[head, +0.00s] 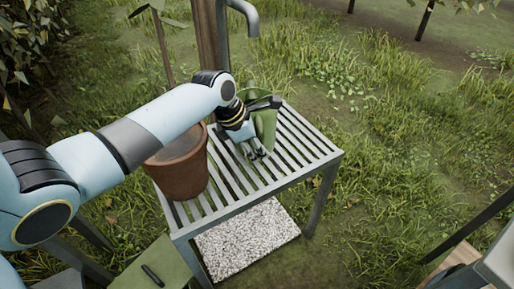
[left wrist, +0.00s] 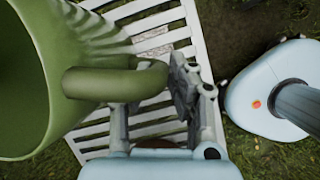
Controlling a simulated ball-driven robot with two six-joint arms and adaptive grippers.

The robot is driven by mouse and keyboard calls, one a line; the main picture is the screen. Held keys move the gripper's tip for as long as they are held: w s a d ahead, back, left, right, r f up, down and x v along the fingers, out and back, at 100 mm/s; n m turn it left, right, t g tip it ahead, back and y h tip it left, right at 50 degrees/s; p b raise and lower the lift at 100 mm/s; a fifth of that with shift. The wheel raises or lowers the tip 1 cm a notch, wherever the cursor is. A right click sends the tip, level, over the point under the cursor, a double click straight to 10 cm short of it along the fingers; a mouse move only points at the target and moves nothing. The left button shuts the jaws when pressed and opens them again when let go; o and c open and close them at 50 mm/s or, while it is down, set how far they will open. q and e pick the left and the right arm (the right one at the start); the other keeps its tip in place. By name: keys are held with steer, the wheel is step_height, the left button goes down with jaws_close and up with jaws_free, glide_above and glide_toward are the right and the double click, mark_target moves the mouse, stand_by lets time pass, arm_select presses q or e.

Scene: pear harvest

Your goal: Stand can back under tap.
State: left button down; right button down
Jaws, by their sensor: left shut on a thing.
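The green watering can (head: 265,125) is at the slatted metal bench (head: 290,172), toward its back, below and slightly right of the grey tap (head: 247,17). I cannot tell whether its base rests on the slats. My left gripper (head: 254,150) is at the can's near side and partly hides it. In the left wrist view, the can's body (left wrist: 30,85) fills the left side, and the gripper (left wrist: 160,100) is shut on its thick handle (left wrist: 100,83). My right gripper is not in view.
A terracotta pot (head: 182,175) stands on the bench's left end, beneath my left arm. A wooden post (head: 208,35) rises behind the bench. A pale speckled slab (head: 247,238) lies below it. The bench's right end is clear.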

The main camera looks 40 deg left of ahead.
arm_select(q)
steer(key=c, duration=1.6)
jaws_free()
steer(key=shift+f, duration=0.1)
steer(key=shift+c, duration=0.2)
steer(key=o, duration=0.4)
steer(key=shift+o, duration=0.2)
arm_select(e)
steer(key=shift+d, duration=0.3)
arm_select(q)
steer(key=p+v, duration=0.3)
steer(key=v, duration=0.9)
steer(key=shift+p, duration=0.4)
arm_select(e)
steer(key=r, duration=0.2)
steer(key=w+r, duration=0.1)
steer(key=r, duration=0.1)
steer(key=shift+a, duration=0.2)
